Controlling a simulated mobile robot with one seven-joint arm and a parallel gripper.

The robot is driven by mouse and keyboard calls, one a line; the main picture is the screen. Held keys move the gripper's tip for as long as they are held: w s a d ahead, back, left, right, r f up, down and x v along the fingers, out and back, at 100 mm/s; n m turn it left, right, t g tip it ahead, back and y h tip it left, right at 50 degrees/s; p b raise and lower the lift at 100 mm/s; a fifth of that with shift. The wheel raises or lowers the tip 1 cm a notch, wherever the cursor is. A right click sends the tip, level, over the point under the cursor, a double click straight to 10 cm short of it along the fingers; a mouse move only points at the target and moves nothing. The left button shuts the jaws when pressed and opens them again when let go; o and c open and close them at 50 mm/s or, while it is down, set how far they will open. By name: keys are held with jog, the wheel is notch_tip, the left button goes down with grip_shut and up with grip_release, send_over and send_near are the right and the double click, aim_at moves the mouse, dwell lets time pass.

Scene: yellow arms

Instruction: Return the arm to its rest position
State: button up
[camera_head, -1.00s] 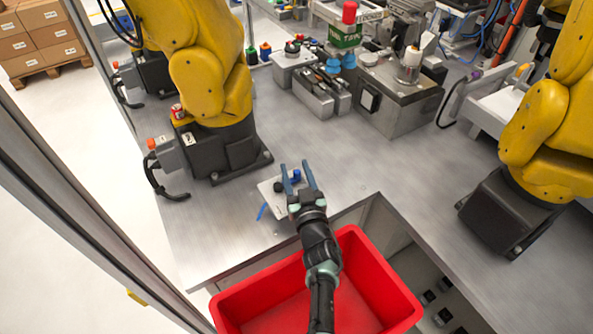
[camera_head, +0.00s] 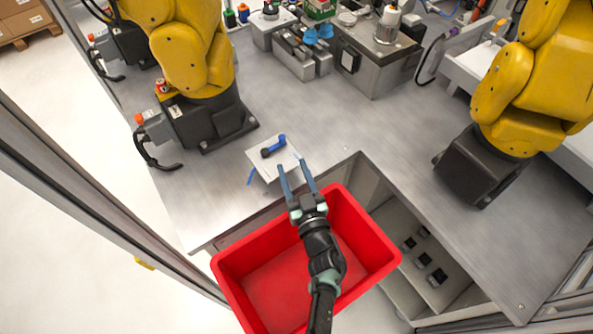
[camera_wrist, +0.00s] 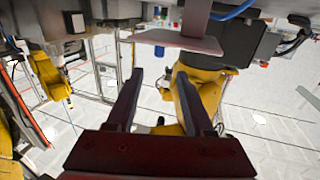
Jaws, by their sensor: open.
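My gripper (camera_head: 297,178) is open with nothing between its fingers. In the head view it is over the far rim of the red bin (camera_head: 232,276), near the table's front edge. Its two fingers also show in the wrist view (camera_wrist: 158,98), apart and empty. My dark arm reaches up from the bottom of the head view, in front of part of the bin.
Beyond the fingertips a small white plate (camera_head: 268,167) with a blue and black part (camera_head: 274,147) is on the grey table (camera_head: 330,120). Yellow robot arms stand at left (camera_head: 190,50) and right (camera_head: 530,90). Open shelves (camera_head: 425,255) lie right of the bin.

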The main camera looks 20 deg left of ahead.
jog(key=shift+v, duration=1.05)
jog(key=w+d+r+t+h, duration=0.1)
jog(key=w+d+r+t, duration=0.15)
jog(key=r, duration=0.45)
jog(key=w+d+r+m+t+h, duration=0.1)
jog(key=w+d+r+h, duration=0.1)
jog(key=w+r, duration=0.35)
jog(key=w+d+r+t+h, duration=0.1)
jog(key=w+d+r+t, duration=0.1)
jog(key=r, duration=0.7)
jog(key=d+r+m+t+h, duration=0.2)
jog(key=r, duration=0.7)
jog(key=d+r+m+t+h, duration=0.1)
jog(key=d+r+t, duration=0.1)
jog(key=r, duration=0.8)
jog(key=s+d+r+m+t+h, duration=0.15)
jog(key=s+r, duration=0.25)
jog(key=r, duration=0.4)
jog(key=s+r+m+h, duration=0.15)
jog(key=s+r, duration=0.25)
jog(key=r, duration=0.5)
jog(key=s+r+t, duration=0.1)
jog(key=s+r, duration=0.8)
jog(key=s, duration=0.4)
jog(key=shift+d+r+t, duration=0.2)
jog(key=shift+r+t, duration=0.1)
jog(key=shift+r, duration=0.1)
jog(key=shift+s, duration=0.15)
